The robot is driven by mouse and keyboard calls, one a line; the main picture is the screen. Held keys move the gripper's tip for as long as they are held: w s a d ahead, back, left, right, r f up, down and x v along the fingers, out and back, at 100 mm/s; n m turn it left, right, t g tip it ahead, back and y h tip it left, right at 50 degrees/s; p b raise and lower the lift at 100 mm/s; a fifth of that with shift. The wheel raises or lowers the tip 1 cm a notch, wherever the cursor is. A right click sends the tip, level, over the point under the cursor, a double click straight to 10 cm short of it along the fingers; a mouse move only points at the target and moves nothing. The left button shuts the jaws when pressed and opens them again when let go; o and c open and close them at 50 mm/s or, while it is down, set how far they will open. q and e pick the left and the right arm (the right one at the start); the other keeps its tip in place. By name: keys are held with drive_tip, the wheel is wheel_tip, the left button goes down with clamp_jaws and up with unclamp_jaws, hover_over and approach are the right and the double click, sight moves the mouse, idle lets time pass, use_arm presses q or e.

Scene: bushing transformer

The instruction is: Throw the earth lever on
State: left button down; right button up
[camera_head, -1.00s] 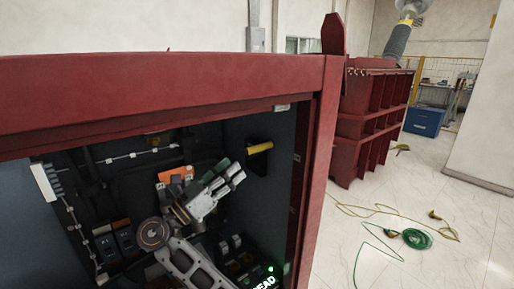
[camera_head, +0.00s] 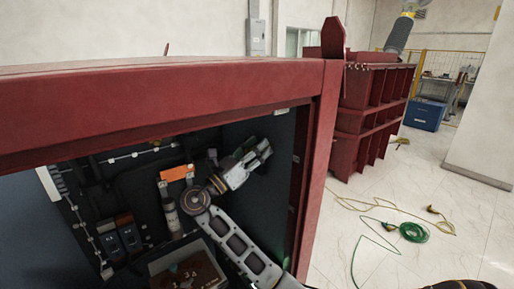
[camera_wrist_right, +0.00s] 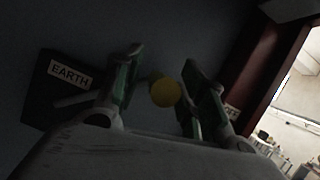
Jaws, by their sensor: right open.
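The earth lever shows in the right wrist view as a round yellow end (camera_wrist_right: 165,93), between my right gripper's two fingers (camera_wrist_right: 164,80). The fingers stand apart with gaps beside the yellow end; whether either touches it I cannot tell. A plate reading EARTH (camera_wrist_right: 70,76) is on the dark wall to the left. In the head view my right gripper (camera_head: 260,152) is inside the red cabinet (camera_head: 180,85), near its right inner wall, and the lever is hidden there behind it. My left gripper is not in view.
The cabinet's red top beam and right post (camera_head: 317,170) frame the opening around my right arm. An orange-topped part (camera_head: 177,173) and dark switches (camera_head: 120,236) sit inside to the left. Outside, a green cable coil (camera_head: 414,232) lies on the floor.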

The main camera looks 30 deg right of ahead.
clamp_jaws()
idle(0.3)
drive_tip(key=shift+f, duration=0.1)
